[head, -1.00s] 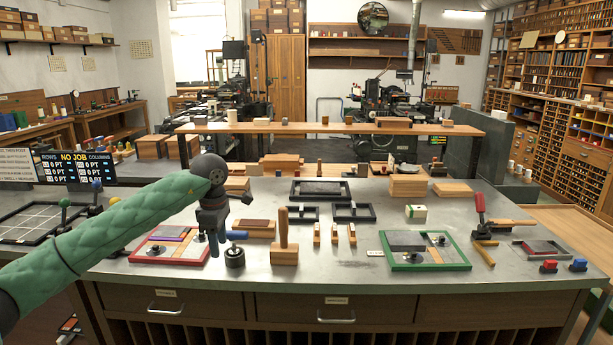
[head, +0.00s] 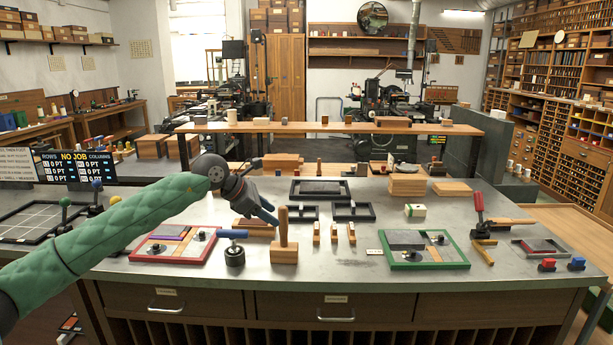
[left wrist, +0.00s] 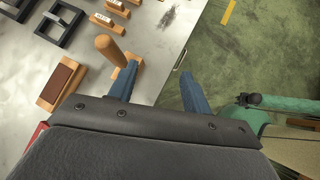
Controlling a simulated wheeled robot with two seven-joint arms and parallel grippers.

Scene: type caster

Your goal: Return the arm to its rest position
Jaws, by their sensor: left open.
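My left arm (head: 115,233) wears a green padded sleeve and reaches in from the left over the bench. Its gripper (head: 272,217) is raised above the bench, tilted down to the right, near the upright wooden handle of a block tool (head: 284,243). In the left wrist view the two blue fingers (left wrist: 160,88) are spread apart with nothing between them. The wooden handle (left wrist: 112,48) shows just beyond the left finger there; I cannot tell whether they touch. My right gripper is not in view.
A red-framed tray (head: 152,256) and a black round tool with a blue handle (head: 235,255) stand near the gripper. A green-framed tray (head: 445,264) lies to the right. A raised wooden shelf (head: 330,128) spans the bench's back. Bare bench top lies at the front middle.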

